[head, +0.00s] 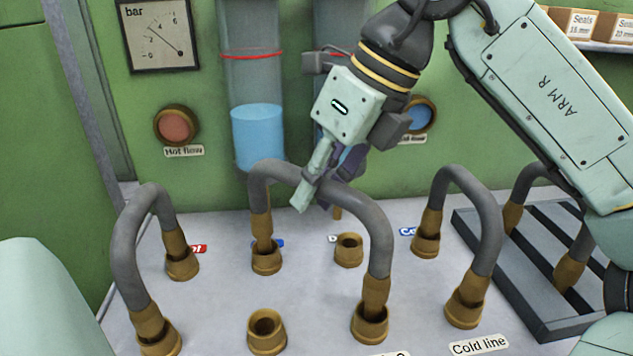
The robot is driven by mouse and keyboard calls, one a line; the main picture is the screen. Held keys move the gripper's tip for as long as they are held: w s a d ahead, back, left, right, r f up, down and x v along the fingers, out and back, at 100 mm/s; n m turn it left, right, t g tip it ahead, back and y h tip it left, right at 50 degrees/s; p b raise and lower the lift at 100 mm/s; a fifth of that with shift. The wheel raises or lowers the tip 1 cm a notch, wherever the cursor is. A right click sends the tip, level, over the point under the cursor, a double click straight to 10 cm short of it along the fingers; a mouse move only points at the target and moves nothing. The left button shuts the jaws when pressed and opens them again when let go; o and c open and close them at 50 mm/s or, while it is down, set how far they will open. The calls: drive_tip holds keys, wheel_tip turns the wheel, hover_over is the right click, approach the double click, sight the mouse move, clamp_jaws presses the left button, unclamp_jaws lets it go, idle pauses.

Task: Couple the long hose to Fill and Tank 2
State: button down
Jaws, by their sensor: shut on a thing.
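A grey hose (378,228) with brass ends arches across the middle of the panel; it looks like the long hose. Its back end stands in a brass socket (266,260) by a mostly hidden blue label. Its front end stands in a front socket (370,326), above a cut-off label that seems to end in "2". I cannot tell how deep either end sits. My gripper (314,188) is shut on the top of this arch, tilted down from the upper right. Which socket is Fill cannot be read.
Other hoses arch on the left (125,240) and right (487,222), the latter by "Cold line". Two sockets are empty, one at the back (348,252) and one in front (267,333). A dark slatted tray (535,300) with a hose stands right. Cylinders (250,90) rise behind.

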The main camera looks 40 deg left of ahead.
drive_tip(key=shift+f+b, duration=0.6)
drive_tip(key=shift+f, duration=0.3)
drive_tip(key=c, duration=1.3)
unclamp_jaws()
drive_tip(key=shift+c, duration=0.2)
drive_tip(key=shift+r, duration=0.1)
drive_tip(key=v, duration=1.2)
